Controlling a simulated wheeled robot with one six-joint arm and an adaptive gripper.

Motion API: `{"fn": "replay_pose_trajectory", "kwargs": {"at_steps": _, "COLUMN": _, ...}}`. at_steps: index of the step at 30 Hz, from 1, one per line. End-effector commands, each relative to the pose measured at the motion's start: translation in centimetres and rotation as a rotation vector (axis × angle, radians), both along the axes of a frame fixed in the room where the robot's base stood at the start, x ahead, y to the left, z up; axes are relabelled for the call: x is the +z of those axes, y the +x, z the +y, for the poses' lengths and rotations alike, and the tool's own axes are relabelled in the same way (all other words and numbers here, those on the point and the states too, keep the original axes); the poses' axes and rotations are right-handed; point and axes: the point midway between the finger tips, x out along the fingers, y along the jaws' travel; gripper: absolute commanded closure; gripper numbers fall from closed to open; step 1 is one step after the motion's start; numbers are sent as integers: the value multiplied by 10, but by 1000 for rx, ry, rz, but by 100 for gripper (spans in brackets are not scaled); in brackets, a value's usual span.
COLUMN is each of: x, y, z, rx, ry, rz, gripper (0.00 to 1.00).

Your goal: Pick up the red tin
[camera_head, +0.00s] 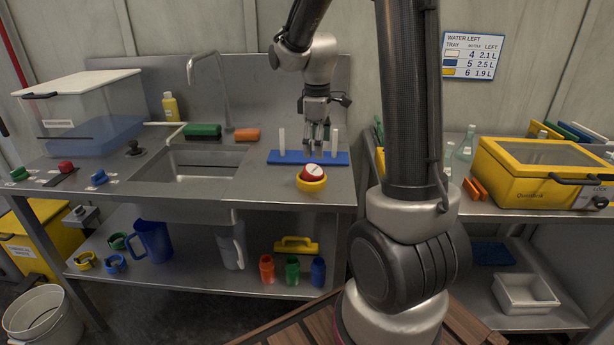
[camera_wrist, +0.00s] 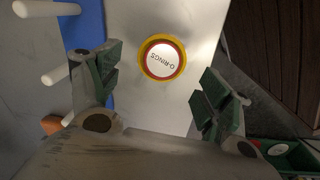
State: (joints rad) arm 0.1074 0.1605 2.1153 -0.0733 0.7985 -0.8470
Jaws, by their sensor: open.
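The red tin (camera_head: 312,170) sits in a round yellow holder (camera_head: 311,184) on the steel bench, at the right of the sink. In the wrist view its white lid label reads "O-RINGS" (camera_wrist: 163,61), with a red rim and a yellow ring around it. My gripper (camera_head: 316,148) hangs above and just behind the tin in the head view. In the wrist view my gripper (camera_wrist: 160,88) has its two green-padded fingers wide apart, one on each side below the tin. It is open and empty, and no finger touches the tin.
A blue peg rack (camera_head: 285,157) with white pegs stands right behind the tin. The sink (camera_head: 205,163) is to its left. The bench's front right edge is close to the tin. A yellow case (camera_head: 540,170) stands on the right bench. Coloured bottles stand on the lower shelf.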

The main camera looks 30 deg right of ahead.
Motion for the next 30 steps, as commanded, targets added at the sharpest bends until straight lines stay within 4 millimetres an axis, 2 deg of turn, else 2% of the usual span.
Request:
{"fn": "replay_pose_trajectory", "kwargs": {"at_steps": 8, "x": -27, "y": 1, "z": 0, "rx": 23, "ry": -1, "rz": 5, "gripper": 22}}
{"fn": "replay_pose_trajectory", "kwargs": {"at_steps": 18, "x": -75, "y": 1, "z": 2, "rx": 22, "ry": -1, "rz": 4, "gripper": 22}}
{"fn": "replay_pose_trajectory", "kwargs": {"at_steps": 26, "x": -78, "y": 2, "z": 2, "rx": 21, "ry": -1, "rz": 1, "gripper": 22}}
{"fn": "replay_pose_trajectory", "kwargs": {"at_steps": 30, "x": -78, "y": 2, "z": 2, "rx": 21, "ry": -1, "rz": 1, "gripper": 43}}
